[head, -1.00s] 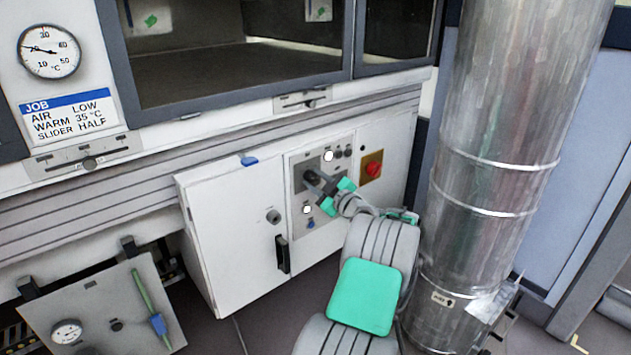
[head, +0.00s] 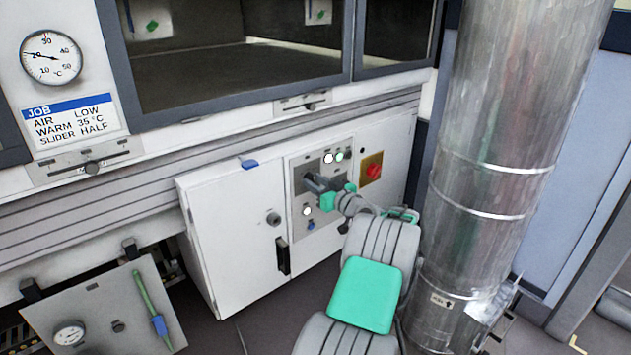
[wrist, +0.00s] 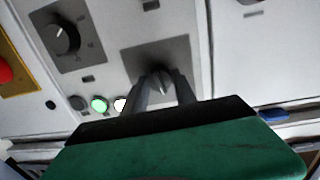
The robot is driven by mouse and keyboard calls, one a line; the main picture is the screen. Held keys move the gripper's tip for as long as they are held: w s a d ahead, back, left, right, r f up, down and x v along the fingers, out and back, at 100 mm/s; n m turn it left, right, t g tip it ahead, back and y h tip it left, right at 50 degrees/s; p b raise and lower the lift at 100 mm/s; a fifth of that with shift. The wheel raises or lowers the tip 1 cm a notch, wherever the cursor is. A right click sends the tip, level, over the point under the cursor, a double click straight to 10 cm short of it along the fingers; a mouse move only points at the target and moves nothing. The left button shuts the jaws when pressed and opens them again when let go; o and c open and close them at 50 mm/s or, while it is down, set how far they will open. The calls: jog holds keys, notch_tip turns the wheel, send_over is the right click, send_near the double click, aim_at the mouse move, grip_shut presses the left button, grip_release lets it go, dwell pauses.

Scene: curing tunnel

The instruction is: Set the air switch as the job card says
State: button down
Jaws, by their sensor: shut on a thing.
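The job card (head: 70,118) on the oven front reads AIR LOW, WARM 35 °C, SLIDER HALF. My gripper (head: 313,183) is at the control panel (head: 308,237), shut on a rotary knob on a dark grey plate. In the wrist view the fingers of my gripper (wrist: 163,88) close around this knob (wrist: 161,77), and its pointer and labels are mostly hidden. I cannot read whether it is the air switch. A second black knob (wrist: 62,38) sits on another grey plate, clear of my gripper. A green lamp (head: 339,155) and a white lamp (head: 328,157) are lit.
A red knob (head: 374,171) on a yellow plate sits right of the panel. A large metal duct (head: 490,180) stands close to my arm on the right. A dial (head: 51,57) reads about 20 °C. A slider (head: 92,167) is below the card.

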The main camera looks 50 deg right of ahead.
jog(key=shift+m+p, duration=0.35)
jog(key=shift+m, duration=0.65)
jog(key=c, duration=1)
grip_release()
jog(key=p+v, duration=0.1)
jog(key=v, duration=0.7)
jog(key=shift+p, duration=0.3)
jog(key=shift+d, duration=0.1)
